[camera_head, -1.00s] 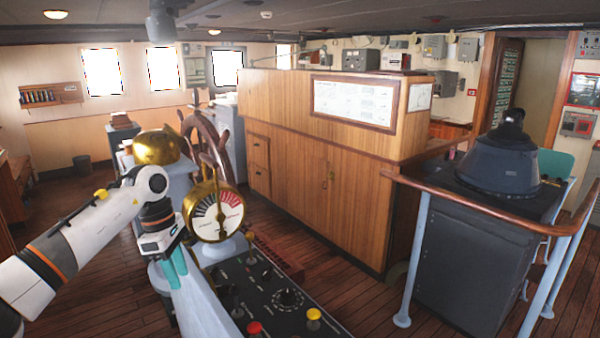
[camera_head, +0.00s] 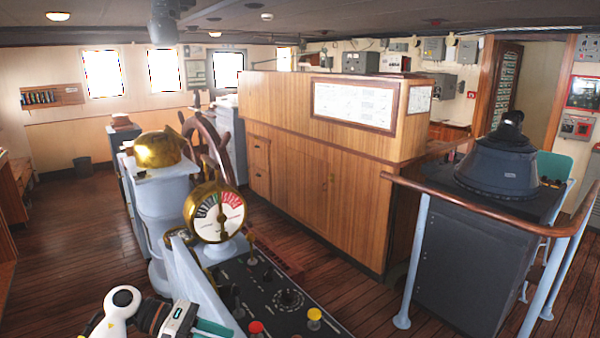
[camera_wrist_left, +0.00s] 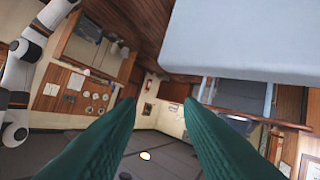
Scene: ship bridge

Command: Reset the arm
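My left arm (camera_head: 122,308) shows at the bottom left of the head view, with the left gripper (camera_head: 210,328) low beside the front of the control console. In the left wrist view the two green fingers of the left gripper (camera_wrist_left: 160,110) stand apart with nothing between them. My right gripper is not in the head view.
The console (camera_head: 275,290) has levers, a red knob (camera_head: 255,327) and a yellow knob (camera_head: 314,316). A brass telegraph dial (camera_head: 218,215), a brass-topped pedestal (camera_head: 160,190) and a wooden wheel (camera_head: 208,140) stand behind. A railing (camera_head: 470,205) is at right. Floor at left is clear.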

